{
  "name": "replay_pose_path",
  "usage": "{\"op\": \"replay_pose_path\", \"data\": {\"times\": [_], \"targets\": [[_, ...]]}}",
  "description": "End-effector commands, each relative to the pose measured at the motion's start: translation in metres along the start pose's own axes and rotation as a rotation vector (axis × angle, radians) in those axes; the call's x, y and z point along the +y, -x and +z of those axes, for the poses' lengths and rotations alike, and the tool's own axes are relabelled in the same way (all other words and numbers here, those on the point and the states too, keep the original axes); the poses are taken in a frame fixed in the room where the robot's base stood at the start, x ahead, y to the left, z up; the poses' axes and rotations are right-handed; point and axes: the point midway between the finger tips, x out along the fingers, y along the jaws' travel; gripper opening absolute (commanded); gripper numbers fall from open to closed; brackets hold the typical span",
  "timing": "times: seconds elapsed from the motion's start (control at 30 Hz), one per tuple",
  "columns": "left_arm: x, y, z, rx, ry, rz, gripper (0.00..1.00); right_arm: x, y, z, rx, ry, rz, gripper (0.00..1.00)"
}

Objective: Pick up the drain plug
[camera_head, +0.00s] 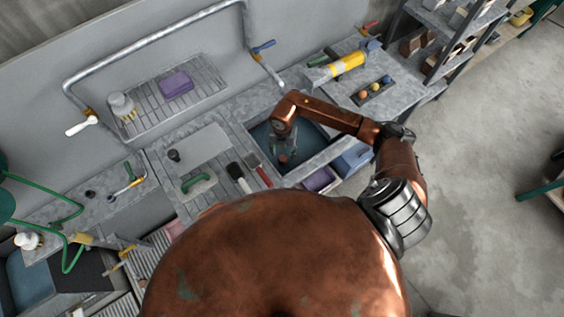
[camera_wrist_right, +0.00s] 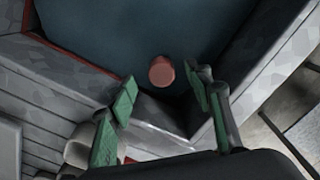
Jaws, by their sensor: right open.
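The drain plug, a small round reddish-brown disc (camera_wrist_right: 161,71), shows in the right wrist view against the dark blue-grey bottom of the sink basin (camera_wrist_right: 110,30). In the head view it is a small reddish spot (camera_head: 283,158) inside the basin (camera_head: 262,132). My right gripper (camera_head: 284,148) reaches down into the basin over it. In the wrist view its green-padded fingers (camera_wrist_right: 161,83) are apart, with the plug showing between and just beyond the tips. Nothing is held. Whether a finger touches the plug cannot be told. My left gripper is not in view.
The basin's walls surround the gripper closely. A purple sponge (camera_head: 176,84) sits on the rack behind. A yellow bottle (camera_head: 347,63) lies on the counter at the back right.

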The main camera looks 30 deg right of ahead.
Motion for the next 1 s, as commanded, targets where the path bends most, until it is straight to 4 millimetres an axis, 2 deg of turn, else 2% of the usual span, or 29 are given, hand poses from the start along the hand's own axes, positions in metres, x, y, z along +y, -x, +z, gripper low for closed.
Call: {"op": "replay_pose_path", "data": {"times": [0.23,0.4,0.5,0.77,1.0], "targets": [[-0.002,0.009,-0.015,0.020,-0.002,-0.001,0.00,0.000,-0.026,-0.005,0.005,0.002,-0.002,0.47],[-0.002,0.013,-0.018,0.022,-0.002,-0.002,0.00,0.001,-0.052,-0.006,0.003,0.003,0.000,0.47],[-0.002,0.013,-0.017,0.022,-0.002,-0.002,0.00,0.002,-0.060,-0.006,0.003,0.005,0.000,0.47],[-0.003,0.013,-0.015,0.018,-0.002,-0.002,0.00,0.001,-0.063,-0.006,0.001,0.006,0.001,0.47],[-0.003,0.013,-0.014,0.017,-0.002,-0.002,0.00,0.001,-0.063,-0.006,0.001,0.006,0.001,0.30]]}}
